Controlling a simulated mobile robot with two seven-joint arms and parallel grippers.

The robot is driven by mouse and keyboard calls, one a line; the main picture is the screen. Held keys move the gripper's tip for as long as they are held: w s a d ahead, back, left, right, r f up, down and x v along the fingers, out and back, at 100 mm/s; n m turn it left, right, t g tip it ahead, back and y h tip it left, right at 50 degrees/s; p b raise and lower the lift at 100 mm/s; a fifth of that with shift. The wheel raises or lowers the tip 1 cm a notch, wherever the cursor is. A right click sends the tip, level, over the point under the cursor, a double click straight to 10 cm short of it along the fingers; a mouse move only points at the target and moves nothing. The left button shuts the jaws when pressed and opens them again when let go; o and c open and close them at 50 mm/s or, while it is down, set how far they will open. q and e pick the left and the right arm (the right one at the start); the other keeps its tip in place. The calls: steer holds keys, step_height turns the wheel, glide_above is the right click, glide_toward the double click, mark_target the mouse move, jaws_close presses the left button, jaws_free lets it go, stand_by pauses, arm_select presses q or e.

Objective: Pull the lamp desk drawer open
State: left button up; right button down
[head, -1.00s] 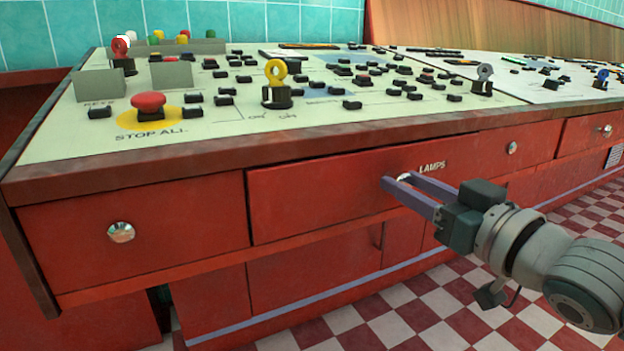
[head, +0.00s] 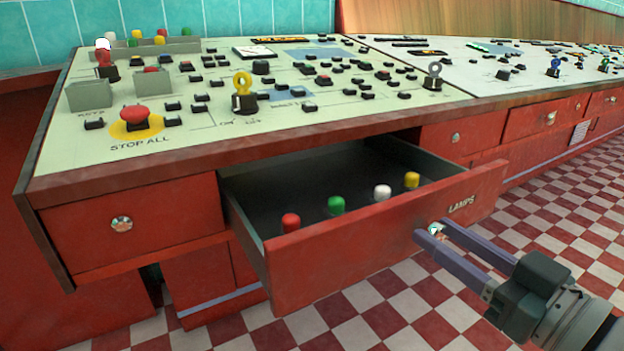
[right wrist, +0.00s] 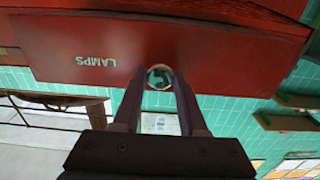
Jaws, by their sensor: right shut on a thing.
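The red lamp desk drawer (head: 350,250), marked LAMPS, stands well out from the desk in the head view. Inside it are a red lamp (head: 290,222), a green lamp (head: 336,205), a white lamp (head: 382,191) and a yellow lamp (head: 412,180). My right gripper (head: 430,229) is shut on the drawer's round knob (head: 436,229). In the right wrist view the knob (right wrist: 160,77) sits between the two fingers (right wrist: 160,90), with the drawer front (right wrist: 220,45) upside down behind it. My left gripper is not in view.
A closed drawer (head: 130,222) is at the left. The checkered floor (head: 400,310) in front is clear.

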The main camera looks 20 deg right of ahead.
steer(key=shift+s+d+p, duration=0.2)
steer(key=shift+s+p, duration=0.6)
steer(key=shift+s, duration=2.15)
steer(key=shift+c, duration=2.4)
jaws_free()
steer(key=s, duration=1)
steer(key=shift+d+p, duration=0.4)
steer(key=shift+p, duration=0.05)
steer(key=shift+w+r, duration=0.1)
